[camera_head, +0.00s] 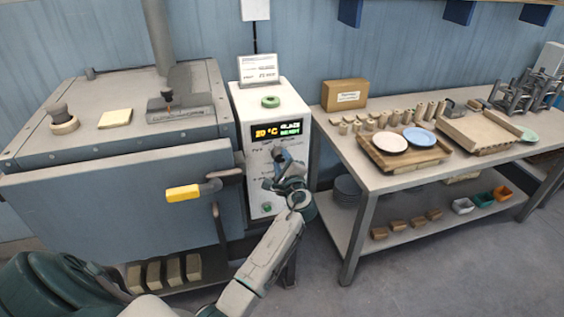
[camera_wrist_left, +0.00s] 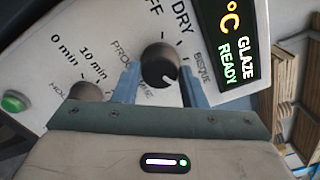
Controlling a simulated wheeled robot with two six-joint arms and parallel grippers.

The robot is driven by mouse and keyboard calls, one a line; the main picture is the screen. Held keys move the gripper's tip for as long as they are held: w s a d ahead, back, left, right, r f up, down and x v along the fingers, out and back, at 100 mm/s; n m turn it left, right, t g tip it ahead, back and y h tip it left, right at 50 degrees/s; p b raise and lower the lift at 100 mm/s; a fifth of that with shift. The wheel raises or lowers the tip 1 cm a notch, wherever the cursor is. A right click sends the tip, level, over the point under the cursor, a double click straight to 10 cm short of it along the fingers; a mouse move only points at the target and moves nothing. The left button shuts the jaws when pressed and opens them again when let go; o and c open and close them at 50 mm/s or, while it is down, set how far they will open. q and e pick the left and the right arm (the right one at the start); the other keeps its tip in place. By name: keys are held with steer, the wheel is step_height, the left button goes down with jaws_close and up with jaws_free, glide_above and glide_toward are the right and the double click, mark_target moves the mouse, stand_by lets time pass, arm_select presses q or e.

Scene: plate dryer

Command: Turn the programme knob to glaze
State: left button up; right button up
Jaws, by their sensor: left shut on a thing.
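There my left gripper (camera_head: 283,165) is at the panel front and covers the knob. My right gripper is not in view.
A second knob (camera_wrist_left: 86,91) with minute marks and a green button (camera_wrist_left: 14,101) sit on the panel. The kiln (camera_head: 110,190) stands left with a yellow-gripped handle (camera_head: 183,193). A workbench (camera_head: 376,181) with plates and small pots stands right; the floor before it is clear.

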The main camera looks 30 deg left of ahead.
arm_select(q)
steer(key=o, duration=1)
steer(key=b+v, duration=0.3)
steer(key=v, duration=0.8)
steer(key=shift+w+a, duration=0.1)
